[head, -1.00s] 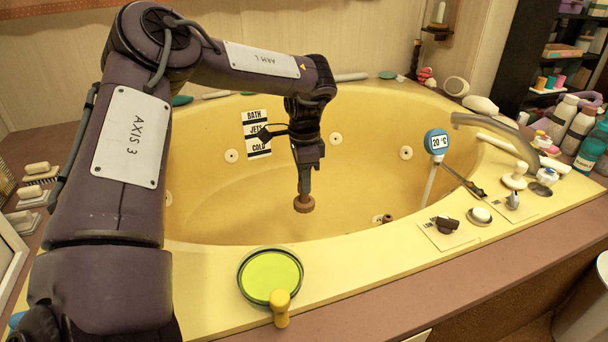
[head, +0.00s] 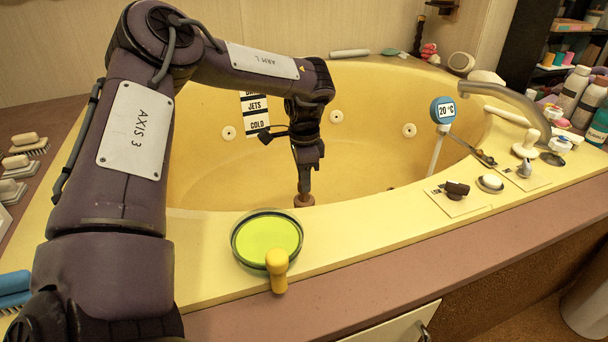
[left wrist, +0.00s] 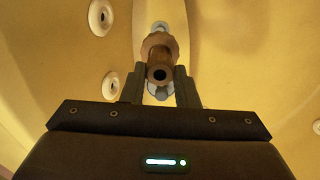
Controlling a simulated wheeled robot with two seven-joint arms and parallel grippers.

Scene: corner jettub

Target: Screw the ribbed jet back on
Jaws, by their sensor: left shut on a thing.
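My left gripper (head: 304,187) reaches down into the yellow tub and is shut on the brown ribbed jet (head: 304,200). In the head view the near rim partly hides the jet. In the left wrist view the ribbed jet (left wrist: 160,42) sticks out beyond the two fingers of the gripper (left wrist: 160,92), its round open end facing the camera. A pale round fitting (left wrist: 160,25) shows just beyond the jet; I cannot tell whether they touch. My right gripper is not in view.
White wall jets (head: 228,133) dot the tub wall (head: 370,90). A blue thermometer (head: 443,110) and a faucet (head: 515,100) stand at the right.

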